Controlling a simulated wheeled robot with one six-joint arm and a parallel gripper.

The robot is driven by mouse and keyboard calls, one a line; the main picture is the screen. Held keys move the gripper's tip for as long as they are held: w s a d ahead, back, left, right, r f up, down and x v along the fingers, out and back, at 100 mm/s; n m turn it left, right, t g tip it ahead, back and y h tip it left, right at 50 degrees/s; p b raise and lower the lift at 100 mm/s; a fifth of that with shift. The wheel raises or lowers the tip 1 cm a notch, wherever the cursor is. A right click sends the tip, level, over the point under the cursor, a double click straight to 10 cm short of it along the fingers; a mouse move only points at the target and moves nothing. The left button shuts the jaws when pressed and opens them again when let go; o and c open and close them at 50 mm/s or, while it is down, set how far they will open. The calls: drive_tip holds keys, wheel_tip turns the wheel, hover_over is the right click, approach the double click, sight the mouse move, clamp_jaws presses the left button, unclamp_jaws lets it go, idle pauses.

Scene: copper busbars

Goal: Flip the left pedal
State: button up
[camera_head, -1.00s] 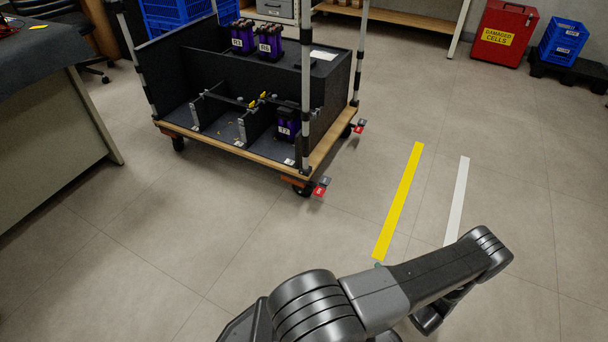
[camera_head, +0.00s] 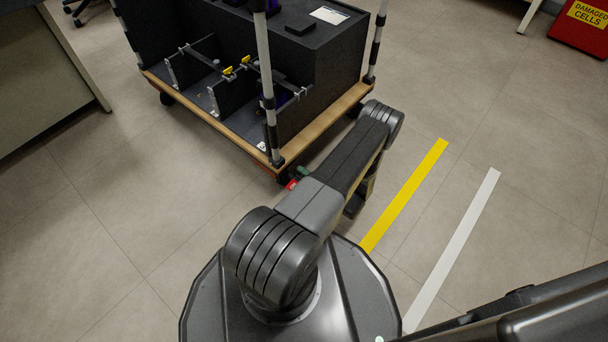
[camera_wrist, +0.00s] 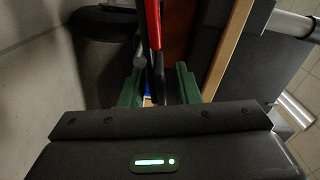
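The red pedal (camera_head: 292,184) sits at the caster under the near corner of the cart (camera_head: 320,127). In the wrist view, a long red bar (camera_wrist: 153,25), likely the pedal, runs down from the top edge toward the gap between my fingers. My gripper (camera_wrist: 158,72) has green fingers standing apart, with a dark part visible between them. I cannot tell whether either finger touches it. In the head view, a green fingertip shows just beside the pedal; my arm covers most of the gripper. The cart's other right-hand pedal is not visible.
The cart has upright poles (camera_head: 267,85), a wooden base edge and black compartments. A yellow floor stripe (camera_head: 405,195) and a white one (camera_head: 452,248) lie to the right on open floor. A grey bench (camera_head: 55,75) stands at the left; a red box (camera_head: 583,25) is top right.

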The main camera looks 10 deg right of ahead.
drive_tip(key=shift+w+a, duration=0.1)
drive_tip(key=shift+a, duration=0.05)
drive_tip(key=shift+c, duration=0.2)
clamp_jaws()
drive_tip(key=m, duration=0.1)
drive_tip(key=f+m, duration=0.1)
drive_tip(key=m, duration=0.3)
drive_tip(key=shift+w+d+f, duration=0.15)
drive_tip(key=shift+d+f, duration=0.05)
drive_tip(key=shift+d, duration=0.1)
drive_tip(key=shift+o, duration=0.2)
unclamp_jaws()
